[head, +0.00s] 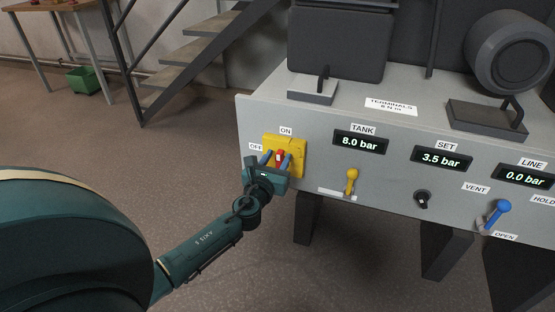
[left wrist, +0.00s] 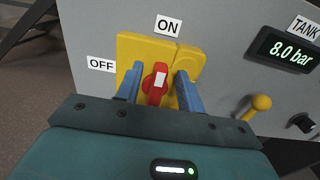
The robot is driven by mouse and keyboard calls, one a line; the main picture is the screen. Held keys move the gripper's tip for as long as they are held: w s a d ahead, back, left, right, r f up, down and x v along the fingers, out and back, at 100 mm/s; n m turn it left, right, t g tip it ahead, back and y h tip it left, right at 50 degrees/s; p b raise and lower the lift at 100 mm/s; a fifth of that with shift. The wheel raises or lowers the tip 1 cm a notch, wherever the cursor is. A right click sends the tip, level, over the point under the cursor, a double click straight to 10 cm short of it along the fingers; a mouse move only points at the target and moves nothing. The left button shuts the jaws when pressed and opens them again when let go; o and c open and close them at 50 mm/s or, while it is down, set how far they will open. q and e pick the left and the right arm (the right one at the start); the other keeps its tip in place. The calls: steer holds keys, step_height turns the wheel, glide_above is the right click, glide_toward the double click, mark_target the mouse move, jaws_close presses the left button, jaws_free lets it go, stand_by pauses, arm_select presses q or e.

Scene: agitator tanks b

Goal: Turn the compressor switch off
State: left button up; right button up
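The compressor switch is a red rotary knob (head: 279,156) with a white mark on a yellow plate (head: 299,143). The knob also shows in the left wrist view (left wrist: 156,84), its white mark pointing up toward the ON label (left wrist: 168,25). The OFF label (left wrist: 101,64) is to its left. My left gripper (head: 276,160) is at the switch. Its blue fingers (left wrist: 158,88) stand on either side of the knob, with visible gaps, so it is open around the knob. My right gripper is not in view.
The grey panel carries a TANK display (head: 361,142) reading 8.0 bar, a SET display (head: 441,157) and a LINE display (head: 525,176). A yellow lever (head: 351,181), black knob (head: 422,199) and blue vent lever (head: 497,213) are to the right. Stairs (head: 200,45) stand behind.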

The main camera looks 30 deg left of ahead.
arm_select(q)
steer(key=shift+w, duration=0.35)
steer(key=shift+c, duration=0.2)
jaws_close()
